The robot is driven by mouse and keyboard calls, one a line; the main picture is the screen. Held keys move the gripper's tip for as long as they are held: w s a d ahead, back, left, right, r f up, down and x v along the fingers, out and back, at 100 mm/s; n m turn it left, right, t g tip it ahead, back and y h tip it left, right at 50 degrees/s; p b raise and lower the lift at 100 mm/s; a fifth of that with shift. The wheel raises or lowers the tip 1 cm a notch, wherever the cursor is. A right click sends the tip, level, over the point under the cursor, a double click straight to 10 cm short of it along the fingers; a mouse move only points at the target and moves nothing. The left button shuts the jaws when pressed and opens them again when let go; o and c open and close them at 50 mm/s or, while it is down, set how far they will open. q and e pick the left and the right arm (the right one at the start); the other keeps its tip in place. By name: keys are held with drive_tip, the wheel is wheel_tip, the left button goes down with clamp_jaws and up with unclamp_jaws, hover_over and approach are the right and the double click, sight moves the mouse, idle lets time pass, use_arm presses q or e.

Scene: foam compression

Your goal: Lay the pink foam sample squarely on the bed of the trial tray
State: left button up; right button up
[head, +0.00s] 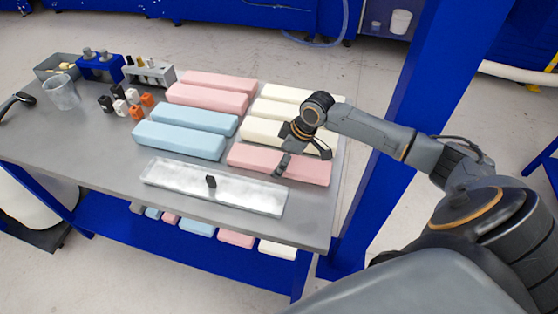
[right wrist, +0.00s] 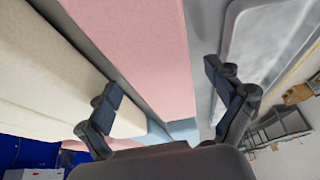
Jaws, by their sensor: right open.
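A pink foam block (head: 258,159) lies on the table at the right, just behind the tray. In the right wrist view the pink block (right wrist: 140,40) runs between my fingers. The trial tray (head: 160,184), shallow and metallic, lies along the table's front, with a small black piece (head: 211,181) on it and no foam; its rim also shows in the right wrist view (right wrist: 228,45). My right gripper (head: 303,160) is open over the right part of the pink block, its fingers apart on either side; it also shows in the right wrist view (right wrist: 162,82). My left gripper is not in view.
Two more pink blocks (head: 207,97), two blue blocks (head: 180,138) and several cream blocks (head: 285,109) lie behind. Small cubes (head: 122,103), a clear beaker (head: 62,92) and racks (head: 150,73) stand at the left. Bare table (head: 90,150) lies left of the tray.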

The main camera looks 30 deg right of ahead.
drive_tip(key=c, duration=1)
